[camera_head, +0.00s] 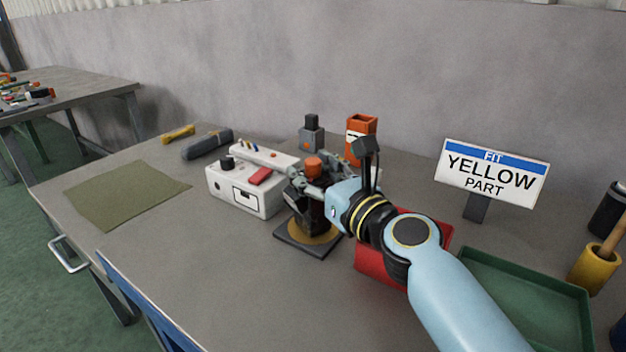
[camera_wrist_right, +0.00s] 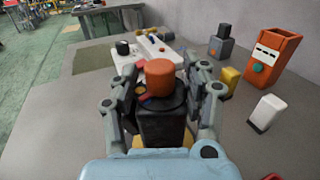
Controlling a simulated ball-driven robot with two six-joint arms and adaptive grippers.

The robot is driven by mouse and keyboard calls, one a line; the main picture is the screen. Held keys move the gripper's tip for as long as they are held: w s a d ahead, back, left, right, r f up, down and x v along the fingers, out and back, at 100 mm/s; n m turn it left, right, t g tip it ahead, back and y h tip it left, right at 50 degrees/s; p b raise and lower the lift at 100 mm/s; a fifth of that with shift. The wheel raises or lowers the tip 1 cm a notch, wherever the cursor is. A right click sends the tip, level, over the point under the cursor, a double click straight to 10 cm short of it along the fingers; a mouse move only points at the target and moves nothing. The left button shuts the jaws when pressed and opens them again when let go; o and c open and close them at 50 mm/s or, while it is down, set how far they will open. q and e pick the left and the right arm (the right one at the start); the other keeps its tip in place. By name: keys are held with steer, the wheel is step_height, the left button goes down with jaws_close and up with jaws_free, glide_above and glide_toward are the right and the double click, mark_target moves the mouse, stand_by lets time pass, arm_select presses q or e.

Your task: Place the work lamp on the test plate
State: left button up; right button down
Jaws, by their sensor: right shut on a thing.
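The work lamp, dark with an orange top (camera_head: 313,165), is upright between the fingers of my right gripper (camera_head: 306,190). The right wrist view shows its orange cap (camera_wrist_right: 160,78) and dark body (camera_wrist_right: 163,127), with a finger closed on each side. The test plate (camera_head: 290,241) is a dark square with a yellow disc, directly below the lamp. The lamp's lower end overlaps the disc in the head view; I cannot tell whether it touches. My left gripper is not in view.
A white box with a red switch (camera_head: 238,194) stands close left of the plate. A red bin (camera_head: 372,262) sits right, partly behind my arm, beside a green tray (camera_head: 520,300). An orange holder (camera_head: 362,126) and sign (camera_head: 492,176) stand behind.

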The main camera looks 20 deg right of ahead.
steer(key=c, duration=0.6)
jaws_free()
steer(key=shift+r, duration=0.1)
steer(key=shift+s+d, duration=0.1)
steer(key=shift+s, duration=0.15)
steer(key=b+v, duration=0.1)
steer(key=v, duration=1)
steer(key=shift+s, duration=0.25)
